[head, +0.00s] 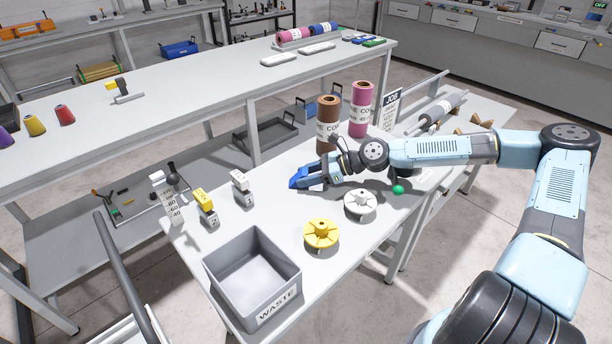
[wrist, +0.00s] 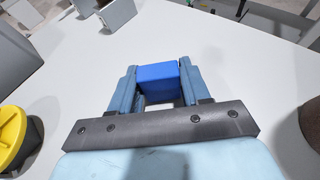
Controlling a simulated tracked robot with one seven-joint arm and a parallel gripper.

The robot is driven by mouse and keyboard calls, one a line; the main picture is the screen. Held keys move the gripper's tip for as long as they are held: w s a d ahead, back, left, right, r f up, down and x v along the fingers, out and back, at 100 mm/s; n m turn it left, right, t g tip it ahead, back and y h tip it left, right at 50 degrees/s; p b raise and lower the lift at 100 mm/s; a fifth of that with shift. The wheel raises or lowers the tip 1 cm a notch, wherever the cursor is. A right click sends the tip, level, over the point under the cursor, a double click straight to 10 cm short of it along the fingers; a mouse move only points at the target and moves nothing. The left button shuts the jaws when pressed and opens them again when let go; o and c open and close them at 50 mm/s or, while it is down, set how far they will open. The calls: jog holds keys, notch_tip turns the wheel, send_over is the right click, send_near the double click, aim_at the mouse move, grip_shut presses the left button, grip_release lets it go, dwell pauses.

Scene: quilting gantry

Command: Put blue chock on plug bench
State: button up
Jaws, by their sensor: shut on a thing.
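The blue chock (head: 298,178) is a small blue block held between the fingers of my gripper (head: 311,179). In the wrist view the blue chock (wrist: 158,82) sits between both fingertips of my gripper (wrist: 157,88). They are over the near pale grey bench (head: 285,204), left of the brown roll. I cannot tell whether the chock touches the bench top. No label shows which bench is the plug bench; the near one carries a yellow flanged plug (head: 321,235) and a white flanged plug (head: 360,203).
A grey waste bin (head: 252,277) stands at the bench's front left. Numbered yellow (head: 205,203) and white (head: 240,184) blocks stand behind it. Brown (head: 327,124) and pink (head: 361,110) rolls stand upright behind my gripper. Clear bench surface lies left of the chock.

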jog(key=o, duration=1.1)
jog(key=shift+f, duration=0.1)
jog(key=v, duration=1.2)
